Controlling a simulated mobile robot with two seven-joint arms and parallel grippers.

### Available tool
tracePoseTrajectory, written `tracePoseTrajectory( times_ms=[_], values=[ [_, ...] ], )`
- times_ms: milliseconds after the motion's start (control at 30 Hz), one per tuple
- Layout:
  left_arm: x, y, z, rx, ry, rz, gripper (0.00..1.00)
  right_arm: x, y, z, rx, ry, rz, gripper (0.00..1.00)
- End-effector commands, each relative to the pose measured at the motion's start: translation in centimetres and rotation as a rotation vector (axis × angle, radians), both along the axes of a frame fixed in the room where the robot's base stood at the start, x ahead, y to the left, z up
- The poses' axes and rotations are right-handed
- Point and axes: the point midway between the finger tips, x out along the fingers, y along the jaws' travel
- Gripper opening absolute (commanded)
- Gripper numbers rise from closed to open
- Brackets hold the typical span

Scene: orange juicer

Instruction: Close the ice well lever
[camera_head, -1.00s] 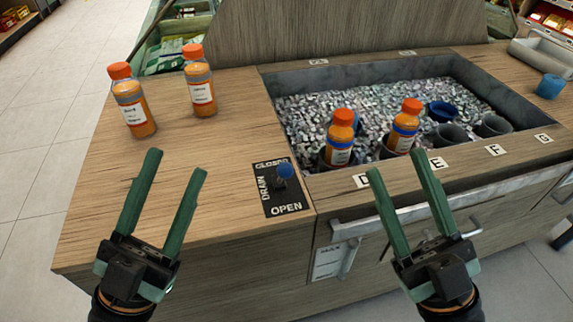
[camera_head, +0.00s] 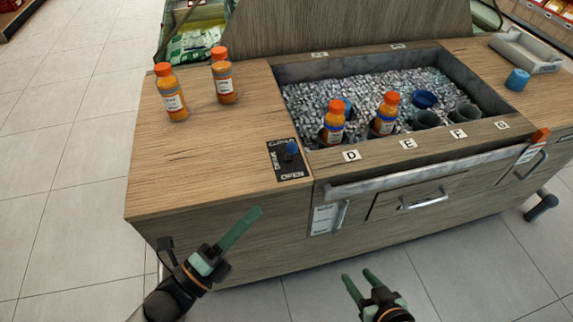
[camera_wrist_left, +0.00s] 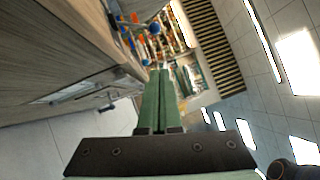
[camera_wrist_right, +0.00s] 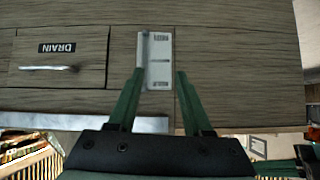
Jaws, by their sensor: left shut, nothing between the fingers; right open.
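The lever has a blue knob (camera_head: 292,147) and sits on a black plate (camera_head: 288,170) lettered CLOSED, DRAIN and OPEN, on the wooden counter left of the ice well (camera_head: 455,75). The knob is toward the plate's upper right. My left gripper (camera_head: 250,218) is shut and empty, in front of the counter, below and left of the lever. It also shows shut in the left wrist view (camera_wrist_left: 160,78). My right gripper (camera_head: 358,280) is open and empty, low in front of the cabinet. In the right wrist view its fingers (camera_wrist_right: 157,80) face the cabinet front.
Two orange bottles (camera_head: 172,100) (camera_head: 224,82) stand on the counter at the back left. Two more (camera_head: 334,128) (camera_head: 385,118) stand in holders in the ice. A metal rail (camera_head: 430,172) and drawer handles (camera_head: 425,200) project from the front. The counter left of the lever is clear.

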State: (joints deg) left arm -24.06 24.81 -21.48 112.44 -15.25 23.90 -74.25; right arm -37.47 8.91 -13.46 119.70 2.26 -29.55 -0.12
Motion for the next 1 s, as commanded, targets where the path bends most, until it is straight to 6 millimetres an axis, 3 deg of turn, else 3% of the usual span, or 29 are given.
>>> tracePoseTrajectory(
  times_ms=[133,567,1000],
  values=[
    [0.0,0.1,-0.6,0.065,-0.02,0.008,0.0,-1.2,0.1,-1.1,-0.001,0.069,-0.003,0.5],
    [0.3,-0.2,-0.6,0.068,-0.024,0.009,0.0,-1.3,0.1,-1.2,-0.002,0.072,-0.002,0.5],
    [5.9,-4.8,0.8,0.066,-0.027,0.008,0.0,-1.3,0.0,-1.4,-0.001,0.071,-0.002,0.5]
  ],
)
